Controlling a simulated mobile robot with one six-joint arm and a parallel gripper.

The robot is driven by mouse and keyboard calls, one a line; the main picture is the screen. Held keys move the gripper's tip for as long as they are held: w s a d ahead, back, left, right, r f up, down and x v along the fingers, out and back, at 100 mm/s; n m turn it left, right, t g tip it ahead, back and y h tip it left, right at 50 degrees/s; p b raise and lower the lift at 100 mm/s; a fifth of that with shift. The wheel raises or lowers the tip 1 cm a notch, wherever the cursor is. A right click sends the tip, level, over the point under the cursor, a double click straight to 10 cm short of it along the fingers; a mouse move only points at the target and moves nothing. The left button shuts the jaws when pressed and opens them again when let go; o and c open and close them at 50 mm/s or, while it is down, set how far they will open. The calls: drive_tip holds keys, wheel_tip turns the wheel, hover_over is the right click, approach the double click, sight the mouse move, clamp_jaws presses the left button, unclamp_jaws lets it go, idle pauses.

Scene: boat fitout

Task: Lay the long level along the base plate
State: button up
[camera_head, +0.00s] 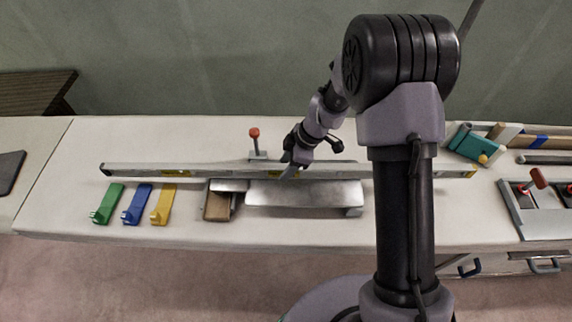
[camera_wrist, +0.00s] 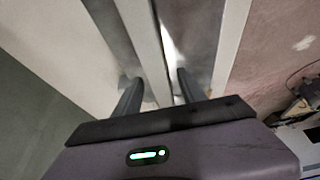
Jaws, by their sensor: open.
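The long level (camera_head: 220,171) is a pale metal bar with yellow vial windows and dark ends. It lies left to right across the bench, along the far side of the shiny base plate (camera_head: 305,193). I cannot tell whether they touch. My gripper (camera_head: 291,167) is low over the middle of the level. In the wrist view my open gripper (camera_wrist: 158,88) has one finger on each side of a pale strip, apparently the level (camera_wrist: 146,42). The finger tips' depth is unclear. My arm hides part of the level towards its right end.
Green (camera_head: 107,204), blue (camera_head: 137,204) and yellow (camera_head: 163,205) pieces lie at the front left. A brown block (camera_head: 217,206) sits by the plate's left end. A red-topped upright (camera_head: 255,142) stands behind the level. A tray (camera_head: 520,212) is at right.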

drive_tip(key=p+v, duration=0.5)
drive_tip(key=v, duration=1.2)
drive_tip(key=s+r+m+t+h+b, duration=0.1)
drive_tip(key=s+r+m+t, duration=0.1)
drive_tip(key=s+r+m, duration=0.75)
drive_tip(key=s+d+r+m+t+b, duration=0.1)
drive_tip(key=s+r+m, duration=0.1)
drive_tip(key=s+m, duration=0.4)
drive_tip(key=s+d+r+m+t+h, duration=0.1)
drive_tip(key=s+d+r+m+t, duration=0.1)
drive_tip(key=s+m, duration=0.4)
drive_tip(key=shift+s+r+t+b, duration=0.3)
drive_tip(key=shift+s+r+b, duration=0.05)
drive_tip(key=shift+s+r, duration=0.35)
drive_tip(key=shift+m, duration=0.25)
